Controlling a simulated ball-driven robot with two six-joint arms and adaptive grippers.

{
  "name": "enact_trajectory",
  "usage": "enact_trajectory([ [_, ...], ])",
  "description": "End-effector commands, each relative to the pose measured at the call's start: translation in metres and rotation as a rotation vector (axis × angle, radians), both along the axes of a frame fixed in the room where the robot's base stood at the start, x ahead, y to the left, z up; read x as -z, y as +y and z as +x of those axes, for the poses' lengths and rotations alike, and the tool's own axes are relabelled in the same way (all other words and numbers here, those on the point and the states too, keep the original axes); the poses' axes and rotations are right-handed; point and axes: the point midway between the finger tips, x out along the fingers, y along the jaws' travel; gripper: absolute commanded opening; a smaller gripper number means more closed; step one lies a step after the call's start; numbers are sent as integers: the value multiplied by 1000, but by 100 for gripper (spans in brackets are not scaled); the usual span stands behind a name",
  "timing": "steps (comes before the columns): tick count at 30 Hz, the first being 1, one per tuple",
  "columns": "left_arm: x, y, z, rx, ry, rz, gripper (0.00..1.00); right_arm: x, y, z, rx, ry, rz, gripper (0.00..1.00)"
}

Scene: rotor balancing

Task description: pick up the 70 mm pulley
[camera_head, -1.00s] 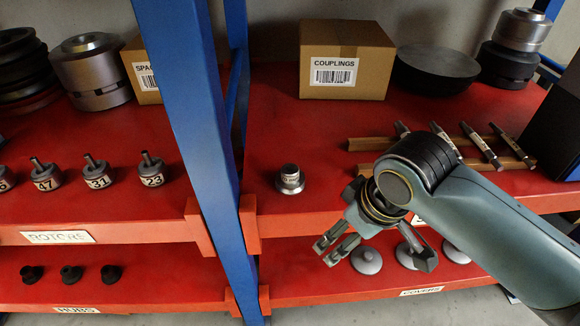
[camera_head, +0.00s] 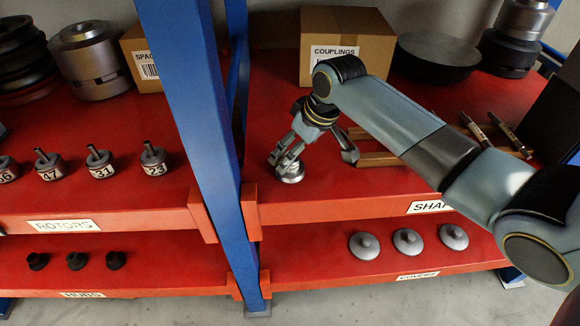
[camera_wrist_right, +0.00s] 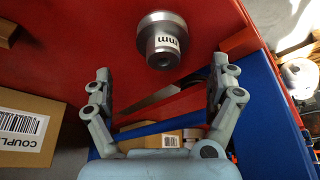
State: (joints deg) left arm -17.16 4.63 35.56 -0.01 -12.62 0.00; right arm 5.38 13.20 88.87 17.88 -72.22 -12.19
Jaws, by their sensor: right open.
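The pulley is a small silver stepped piece (camera_head: 290,173) on the red upper shelf, right of the blue post. In the right wrist view the pulley (camera_wrist_right: 162,42) shows its round flange and a narrower hub with a white label ending in "mm"; the full size cannot be read. My right gripper (camera_head: 313,157) is open, with its fingers over and beside the pulley in the head view. In the wrist view my right gripper (camera_wrist_right: 160,72) is open and empty, and the pulley lies just beyond the fingertips, roughly centred between them. My left gripper is not in view.
The blue post (camera_head: 190,100) stands left of the pulley. A COUPLINGS box (camera_head: 345,30) and a dark round disc (camera_head: 436,57) stand behind. Shafts (camera_head: 477,130) lie on wooden rails to the right. Numbered rotors (camera_head: 100,163) stand on the left shelf; covers (camera_head: 407,240) lie below.

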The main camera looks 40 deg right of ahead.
Motion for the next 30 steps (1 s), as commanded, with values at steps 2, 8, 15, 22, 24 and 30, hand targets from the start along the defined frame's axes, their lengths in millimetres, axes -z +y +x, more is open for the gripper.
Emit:
enact_trajectory([
  [2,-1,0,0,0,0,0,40,5,1,2,0,0,0,91],
  [8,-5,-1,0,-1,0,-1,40,32,7,8,1,2,1,91],
  [15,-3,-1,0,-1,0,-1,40,52,8,17,-1,-1,-1,91],
  [22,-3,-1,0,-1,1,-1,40,52,8,16,-1,-1,-1,86],
  [24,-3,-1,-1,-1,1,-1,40,52,8,16,-1,-1,-1,77],
  [30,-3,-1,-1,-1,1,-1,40,52,8,16,-1,-1,-1,51],
])
